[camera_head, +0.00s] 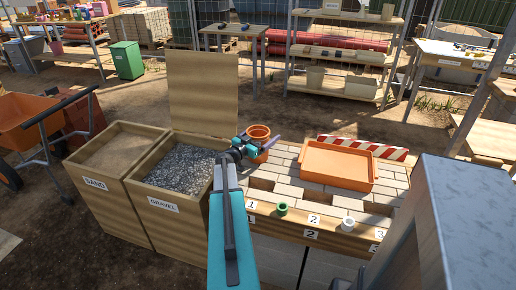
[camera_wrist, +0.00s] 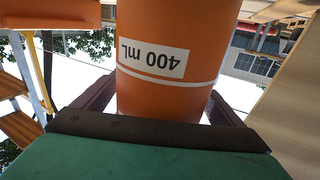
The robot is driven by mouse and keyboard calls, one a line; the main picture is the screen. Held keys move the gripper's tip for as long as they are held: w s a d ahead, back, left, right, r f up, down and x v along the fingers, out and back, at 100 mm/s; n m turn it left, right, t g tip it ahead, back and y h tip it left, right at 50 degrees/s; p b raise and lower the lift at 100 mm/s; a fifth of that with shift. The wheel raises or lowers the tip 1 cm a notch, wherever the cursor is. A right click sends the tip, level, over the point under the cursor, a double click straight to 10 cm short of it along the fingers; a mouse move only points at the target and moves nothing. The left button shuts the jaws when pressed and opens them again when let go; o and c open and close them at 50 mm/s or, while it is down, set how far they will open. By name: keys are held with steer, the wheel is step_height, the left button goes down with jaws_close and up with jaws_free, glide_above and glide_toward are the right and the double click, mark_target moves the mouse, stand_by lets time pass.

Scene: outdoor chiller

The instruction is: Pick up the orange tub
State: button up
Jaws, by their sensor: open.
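The orange tub (camera_head: 259,131), a cup-shaped container, stands at the left back of the brick-topped bench in the head view. In the wrist view the orange tub (camera_wrist: 165,45) fills the middle, with a white "400 mL" label upside down and a white line around it. My gripper (camera_head: 266,146) is open, with its dark fingers on either side of the tub. In the wrist view the fingers of my gripper (camera_wrist: 160,105) flank the tub; whether they touch it is unclear. The tub's far side is hidden.
A shallow orange tray (camera_head: 337,166) sits on the bricks to the right, before a red-and-white striped barrier (camera_head: 362,149). A gravel bin (camera_head: 180,190) with its lid raised and a sand bin (camera_head: 118,160) stand left. Green and white rings (camera_head: 282,209) lie near numbered labels in front.

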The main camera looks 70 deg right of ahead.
mark_target(264, 128)
stand_by(0.3)
steer(key=c, duration=1.6)
steer(key=shift+r, duration=0.2)
steer(key=shift+r+b, duration=0.45)
steer(key=shift+r, duration=0.85)
steer(key=shift+a+r, duration=0.15)
steer(key=shift+r, duration=0.2)
steer(key=a+b, duration=0.1)
steer(key=a, duration=0.4)
steer(key=s+a+r+b, duration=0.1)
steer(key=a, duration=0.4)
steer(key=a+b, duration=0.1)
steer(key=a, duration=0.4)
steer(key=shift+s+a+r, duration=0.2)
steer(key=shift+s+a, duration=0.1)
steer(key=shift+s, duration=0.1)
